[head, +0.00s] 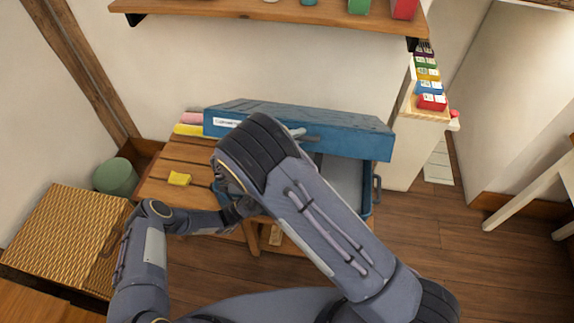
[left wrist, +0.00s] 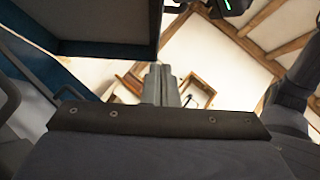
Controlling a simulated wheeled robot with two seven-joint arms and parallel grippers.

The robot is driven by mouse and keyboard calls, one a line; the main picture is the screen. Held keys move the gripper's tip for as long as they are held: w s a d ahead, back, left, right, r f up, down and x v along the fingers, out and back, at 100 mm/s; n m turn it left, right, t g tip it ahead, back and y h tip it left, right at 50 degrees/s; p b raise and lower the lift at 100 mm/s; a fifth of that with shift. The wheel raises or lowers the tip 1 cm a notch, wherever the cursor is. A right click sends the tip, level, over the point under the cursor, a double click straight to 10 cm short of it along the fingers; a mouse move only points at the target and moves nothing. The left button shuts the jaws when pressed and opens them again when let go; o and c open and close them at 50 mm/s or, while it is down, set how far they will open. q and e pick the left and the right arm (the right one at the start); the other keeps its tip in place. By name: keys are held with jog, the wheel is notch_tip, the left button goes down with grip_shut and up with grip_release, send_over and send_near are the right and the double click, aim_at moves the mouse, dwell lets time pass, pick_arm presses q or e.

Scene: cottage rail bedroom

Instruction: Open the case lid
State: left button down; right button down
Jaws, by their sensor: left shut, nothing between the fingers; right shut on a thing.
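The blue case (head: 367,200) stands on a slatted wooden bench. Its lid (head: 350,135) is raised partway, tilted above the grey interior, with a white label at the left of its face. My right gripper (head: 299,133) is at the lid's front, shut on what looks like its dark handle (head: 313,139); my own arm hides part of this. My left gripper (left wrist: 160,80) is shut and empty, its fingers pointing up beside the lid (left wrist: 105,22) in the left wrist view. In the head view the left hand (head: 238,208) is low at the case's front, partly hidden.
A yellow block (head: 179,179) lies on the bench (head: 160,188) left of the case. A wicker chest (head: 65,235) and green bin (head: 116,176) stand at left. A shelf (head: 230,10) hangs above. A white stand with coloured boxes (head: 432,102) is at right.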

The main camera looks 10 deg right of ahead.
pick_arm(q)
jog(key=w+a+r+x, duration=0.1)
jog(key=x, duration=1.1)
jog(key=shift+w+r, duration=0.4)
jog(key=shift+r, duration=0.1)
